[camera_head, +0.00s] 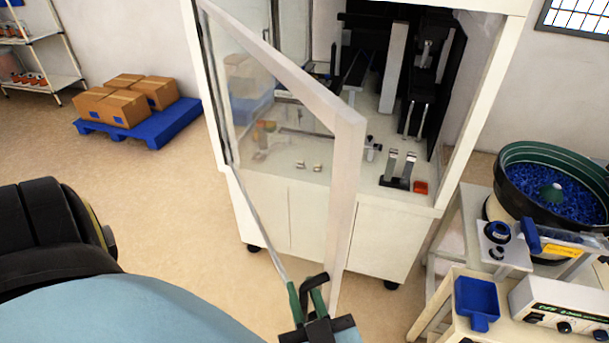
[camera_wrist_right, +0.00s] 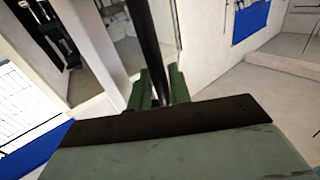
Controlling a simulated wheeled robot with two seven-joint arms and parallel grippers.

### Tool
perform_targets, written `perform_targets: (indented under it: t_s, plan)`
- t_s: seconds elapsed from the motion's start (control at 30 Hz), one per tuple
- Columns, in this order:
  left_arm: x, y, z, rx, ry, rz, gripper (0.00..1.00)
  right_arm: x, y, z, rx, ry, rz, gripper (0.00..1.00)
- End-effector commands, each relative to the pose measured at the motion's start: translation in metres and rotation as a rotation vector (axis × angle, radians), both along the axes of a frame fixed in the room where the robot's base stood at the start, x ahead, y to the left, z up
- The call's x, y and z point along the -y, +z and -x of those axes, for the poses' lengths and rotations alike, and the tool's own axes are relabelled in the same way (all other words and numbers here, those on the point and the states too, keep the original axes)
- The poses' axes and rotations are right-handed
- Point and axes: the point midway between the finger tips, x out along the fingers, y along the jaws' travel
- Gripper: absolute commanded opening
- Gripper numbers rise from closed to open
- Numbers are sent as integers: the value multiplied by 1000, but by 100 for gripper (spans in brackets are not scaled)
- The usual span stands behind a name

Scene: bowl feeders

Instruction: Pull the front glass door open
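The front glass door (camera_head: 346,170) has a white frame and a clear pane. It stands swung out at an angle from the white machine cabinet (camera_head: 290,215), with its hinge side at the left. My right gripper (camera_head: 309,292) is at the door's lower free end in the head view. In the right wrist view, a dark bar (camera_wrist_right: 146,40), which looks like the door's handle, runs between the green fingers of the right gripper (camera_wrist_right: 162,88). The fingers sit close on both sides of it. The far end of the grip is partly hidden. My left gripper is not in view.
A bowl feeder with blue parts (camera_head: 555,190) and a stand with a blue bin (camera_head: 477,300) and control box (camera_head: 565,305) are at the right. A blue pallet with cardboard boxes (camera_head: 118,107) stands at the back left. The floor left of the cabinet is clear.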

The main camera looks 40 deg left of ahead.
Motion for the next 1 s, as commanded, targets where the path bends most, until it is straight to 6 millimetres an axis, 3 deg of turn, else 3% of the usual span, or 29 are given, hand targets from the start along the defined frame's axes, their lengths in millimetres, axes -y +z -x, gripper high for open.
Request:
perform_targets:
  t_s: [0.37, 0.8, 1.0]
  plan:
    - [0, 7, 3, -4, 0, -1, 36, 12, 0, 8, -1, 1, 4, 20]
    - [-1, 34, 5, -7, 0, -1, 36, 87, 1, 53, -2, 2, 5, 20]
    - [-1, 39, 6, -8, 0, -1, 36, 108, 0, 66, -1, 1, 3, 20]
